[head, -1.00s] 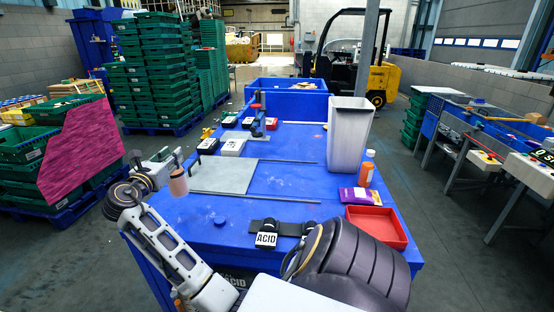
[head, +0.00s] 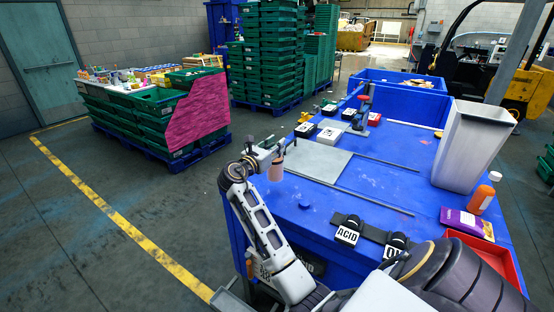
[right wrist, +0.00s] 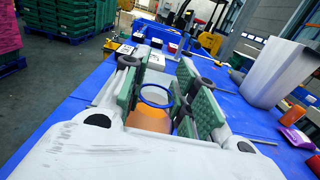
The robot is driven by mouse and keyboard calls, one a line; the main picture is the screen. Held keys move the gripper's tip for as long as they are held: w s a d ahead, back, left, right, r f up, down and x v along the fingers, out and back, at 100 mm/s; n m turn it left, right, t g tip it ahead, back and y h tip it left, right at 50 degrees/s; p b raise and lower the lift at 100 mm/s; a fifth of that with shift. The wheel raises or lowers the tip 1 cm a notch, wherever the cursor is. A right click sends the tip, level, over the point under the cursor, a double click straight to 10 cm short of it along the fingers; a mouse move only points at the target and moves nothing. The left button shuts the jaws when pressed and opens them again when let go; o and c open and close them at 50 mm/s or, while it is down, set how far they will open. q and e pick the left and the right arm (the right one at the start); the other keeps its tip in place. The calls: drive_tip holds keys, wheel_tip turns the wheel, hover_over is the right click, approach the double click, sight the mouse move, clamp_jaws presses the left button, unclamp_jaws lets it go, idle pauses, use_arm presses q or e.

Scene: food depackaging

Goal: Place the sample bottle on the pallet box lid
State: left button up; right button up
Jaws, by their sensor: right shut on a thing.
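The sample bottle (head: 276,172) is a small brownish-orange container. It is held upright in my right gripper (head: 266,158), above the left edge of the blue box top. The right wrist view shows the orange body (right wrist: 148,118) and a blue-ringed clear upper part between the green-padded fingers (right wrist: 160,92), which are shut on it. The blue top (head: 375,185), which I take for the pallet box lid, spreads to the right of the gripper. I cannot tell the exact gap between bottle and top. My left gripper is not in view.
Stacked green crates (head: 140,125) stand left beyond open floor. Bare blue surface lies mid-right.

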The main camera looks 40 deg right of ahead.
sight(275, 162)
drive_tip(key=shift+f, duration=0.7)
wheel_tip(275, 162, down, 4)
drive_tip(key=shift+r, duration=0.1)
idle(0.3)
